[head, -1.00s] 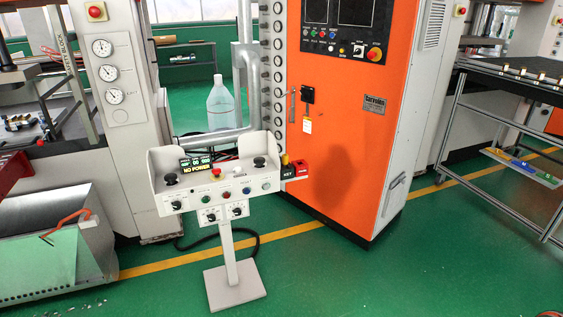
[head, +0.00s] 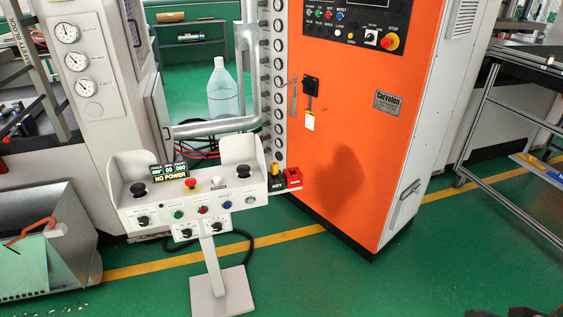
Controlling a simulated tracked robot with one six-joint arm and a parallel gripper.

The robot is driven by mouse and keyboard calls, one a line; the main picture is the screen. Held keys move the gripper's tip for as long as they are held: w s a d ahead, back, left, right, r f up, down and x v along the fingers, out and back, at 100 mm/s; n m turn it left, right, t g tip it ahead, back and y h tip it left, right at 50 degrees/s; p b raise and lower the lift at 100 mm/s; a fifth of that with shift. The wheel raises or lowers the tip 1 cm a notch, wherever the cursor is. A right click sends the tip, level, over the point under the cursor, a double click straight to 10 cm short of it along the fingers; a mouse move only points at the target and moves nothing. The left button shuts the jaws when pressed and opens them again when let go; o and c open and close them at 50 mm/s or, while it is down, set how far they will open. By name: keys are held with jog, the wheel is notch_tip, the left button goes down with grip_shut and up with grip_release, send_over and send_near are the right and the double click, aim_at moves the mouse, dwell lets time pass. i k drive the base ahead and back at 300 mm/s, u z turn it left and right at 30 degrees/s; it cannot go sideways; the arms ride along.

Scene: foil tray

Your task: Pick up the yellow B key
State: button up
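A small yellow piece (head: 275,170) stands upright in a black block marked "KEY" (head: 277,181), on a ledge at the right end of the grey control console. It may be the yellow B key, but no letter B can be read at this size. A red block (head: 293,178) sits just to its right. My gripper cannot be made out. Only a dark sliver shows at the bottom right edge, too little to identify.
The console (head: 190,205) stands on a post and floor plate (head: 220,292), its display reading "NO POWER". An orange cabinet (head: 360,130) rises behind and right. A hanging white tag (head: 309,121) is on its front. Green floor (head: 330,285) is clear in front.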

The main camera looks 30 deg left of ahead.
aim_at(274, 164)
jog(key=z, duration=0.05)
jog(key=i, duration=2.25)
jog(key=u, duration=3.3)
